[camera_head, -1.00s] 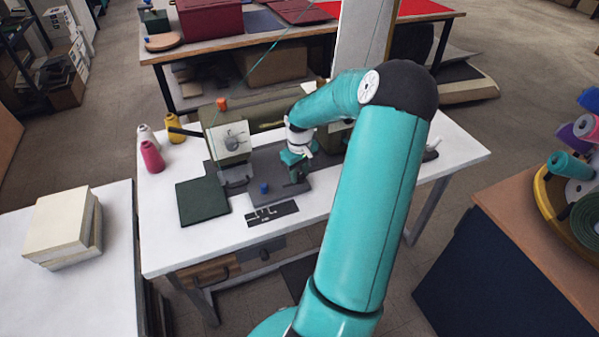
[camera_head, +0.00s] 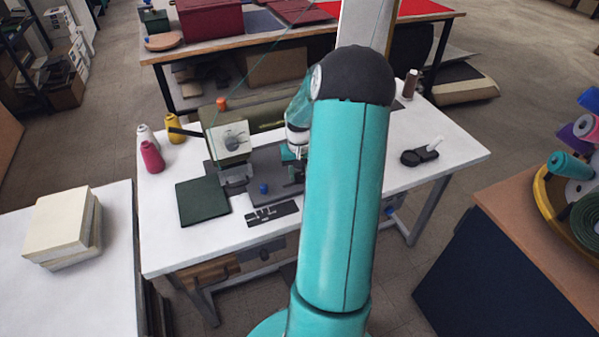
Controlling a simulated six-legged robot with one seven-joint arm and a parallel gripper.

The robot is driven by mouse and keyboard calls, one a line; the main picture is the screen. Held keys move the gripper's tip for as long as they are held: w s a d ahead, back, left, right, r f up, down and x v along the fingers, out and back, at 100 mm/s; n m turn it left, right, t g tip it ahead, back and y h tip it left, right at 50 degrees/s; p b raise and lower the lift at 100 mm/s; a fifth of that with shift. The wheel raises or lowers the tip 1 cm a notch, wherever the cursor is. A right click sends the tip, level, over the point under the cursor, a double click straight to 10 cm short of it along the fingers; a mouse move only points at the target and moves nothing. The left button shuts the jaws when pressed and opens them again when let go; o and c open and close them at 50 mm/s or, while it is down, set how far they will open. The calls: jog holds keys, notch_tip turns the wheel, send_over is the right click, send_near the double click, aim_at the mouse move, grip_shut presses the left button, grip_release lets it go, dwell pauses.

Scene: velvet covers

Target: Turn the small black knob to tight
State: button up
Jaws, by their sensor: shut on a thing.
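A small blue knob (camera_head: 263,188) stands on the bed to the left of the gripper.
A dark green pad (camera_head: 202,201) and a black plate with pale marks (camera_head: 272,213) lie in front. Thread cones, one yellow (camera_head: 173,127) and one pink (camera_head: 152,157), stand at left. A black tray (camera_head: 420,157) and a brown spool (camera_head: 410,83) sit at right.

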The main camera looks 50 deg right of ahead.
aim_at(300, 175)
jog(key=m, duration=1.2)
jog(key=shift+m, duration=0.3)
dwell(0.3)
jog(key=o, duration=1)
jog(key=shift+c, duration=0.2)
jog(key=shift+r, duration=0.1)
notch_tip(300, 175, up, 14)
jog(key=shift+f, duration=0.2)
